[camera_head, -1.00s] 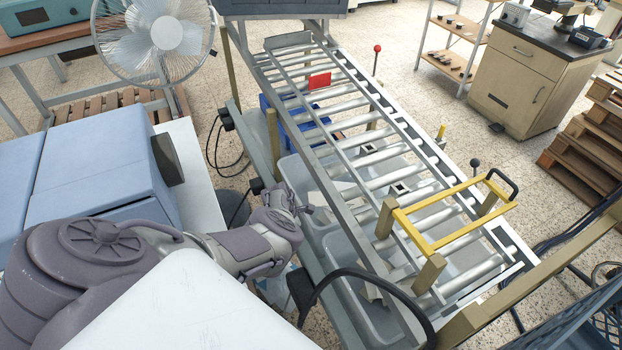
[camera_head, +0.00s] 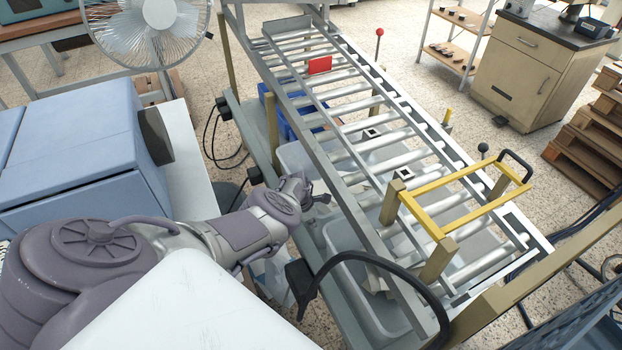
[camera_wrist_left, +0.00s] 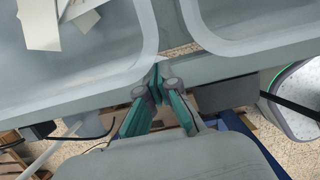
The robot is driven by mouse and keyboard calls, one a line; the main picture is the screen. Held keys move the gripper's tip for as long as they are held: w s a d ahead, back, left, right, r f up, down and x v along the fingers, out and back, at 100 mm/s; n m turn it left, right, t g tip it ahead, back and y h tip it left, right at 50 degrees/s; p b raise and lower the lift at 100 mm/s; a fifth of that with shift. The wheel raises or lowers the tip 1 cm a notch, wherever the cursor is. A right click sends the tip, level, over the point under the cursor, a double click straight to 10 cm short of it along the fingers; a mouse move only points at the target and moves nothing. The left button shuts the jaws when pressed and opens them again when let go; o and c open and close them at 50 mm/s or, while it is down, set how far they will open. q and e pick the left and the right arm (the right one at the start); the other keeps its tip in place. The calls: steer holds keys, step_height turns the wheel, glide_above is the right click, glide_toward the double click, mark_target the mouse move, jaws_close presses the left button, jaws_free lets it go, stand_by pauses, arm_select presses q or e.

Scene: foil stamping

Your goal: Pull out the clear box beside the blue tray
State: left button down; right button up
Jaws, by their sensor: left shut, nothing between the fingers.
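The blue tray (camera_head: 288,116) sits on the lower shelf beneath the roller conveyor, partly hidden by the frame. A clear box (camera_head: 292,158) is beside it on its near side, with rails and rollers covering much of it. Another clear box (camera_head: 345,272) lies nearer, also under the conveyor. My left gripper (camera_head: 324,199) is at the conveyor's left side, by the boxes' outer edge. In the left wrist view it (camera_wrist_left: 158,84) is shut and empty, its tips near the gap between two clear boxes. One of those boxes (camera_wrist_left: 95,85) holds pale papers. I cannot tell whether the tips touch anything.
The conveyor's side rail (camera_head: 352,205) runs over the boxes. A black curved handle (camera_head: 405,272) is close to my left arm's near side. A yellow frame (camera_head: 440,233) stands on the rollers. A blue cabinet (camera_head: 75,150) and a fan (camera_head: 160,22) are at left.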

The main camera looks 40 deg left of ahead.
mark_target(322, 218)
arm_select(q)
steer(key=w+b, duration=0.1)
steer(key=w+d+b, duration=0.1)
steer(key=w+b, duration=0.1)
steer(key=shift+d+f, duration=0.2)
steer(key=shift+d, duration=0.05)
steer(key=shift+w+d+r, duration=0.1)
steer(key=shift+w+d, duration=0.05)
steer(key=shift+w, duration=0.1)
steer(key=shift+r, duration=0.1)
